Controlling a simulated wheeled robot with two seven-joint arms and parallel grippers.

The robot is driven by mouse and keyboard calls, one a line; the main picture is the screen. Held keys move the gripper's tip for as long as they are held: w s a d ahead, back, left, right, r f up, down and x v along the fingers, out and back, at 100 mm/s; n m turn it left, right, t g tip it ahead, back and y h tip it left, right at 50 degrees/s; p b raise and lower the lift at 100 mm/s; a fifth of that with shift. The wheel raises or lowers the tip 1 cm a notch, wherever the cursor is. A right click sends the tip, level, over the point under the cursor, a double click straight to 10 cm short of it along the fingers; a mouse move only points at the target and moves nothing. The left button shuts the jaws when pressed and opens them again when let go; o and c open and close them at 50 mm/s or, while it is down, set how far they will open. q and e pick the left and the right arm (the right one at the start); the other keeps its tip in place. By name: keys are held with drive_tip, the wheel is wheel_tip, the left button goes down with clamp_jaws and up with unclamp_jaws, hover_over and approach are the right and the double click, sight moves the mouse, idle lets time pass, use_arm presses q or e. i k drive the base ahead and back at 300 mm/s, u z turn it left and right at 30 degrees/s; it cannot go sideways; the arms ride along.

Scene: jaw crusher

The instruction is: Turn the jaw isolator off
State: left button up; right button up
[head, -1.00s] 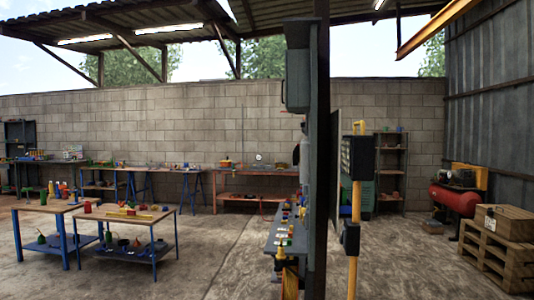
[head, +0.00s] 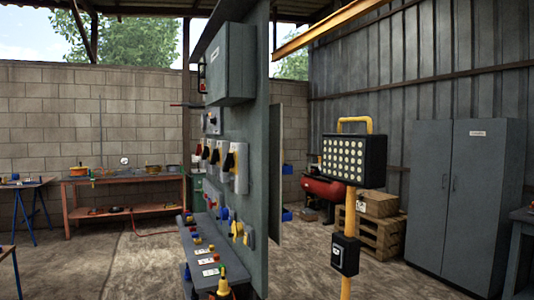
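A grey upright panel (head: 257,130) stands near the middle of the head view, seen at a steep angle. Several isolator switches are mounted in a row on its left face. Neither of my grippers is in view.
A grey shelf (head: 205,250) with padlocks and tags juts from the panel's foot. A yellow-posted lamp (head: 354,160) stands to the right. A grey cabinet (head: 465,200) is at the far right. An orange bench (head: 120,179) is at the back left.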

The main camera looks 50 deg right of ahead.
sight(205, 155)
drive_tip(key=z, duration=0.65)
drive_tip(key=i, duration=1.4)
drive_tip(key=z, duration=0.9)
drive_tip(key=k, duration=0.35)
drive_tip(key=u, duration=1.6)
drive_tip(key=i, duration=2.05)
drive_tip(key=z, duration=0.25)
drive_tip(key=i, duration=1.55)
drive_tip(key=z, duration=1.2)
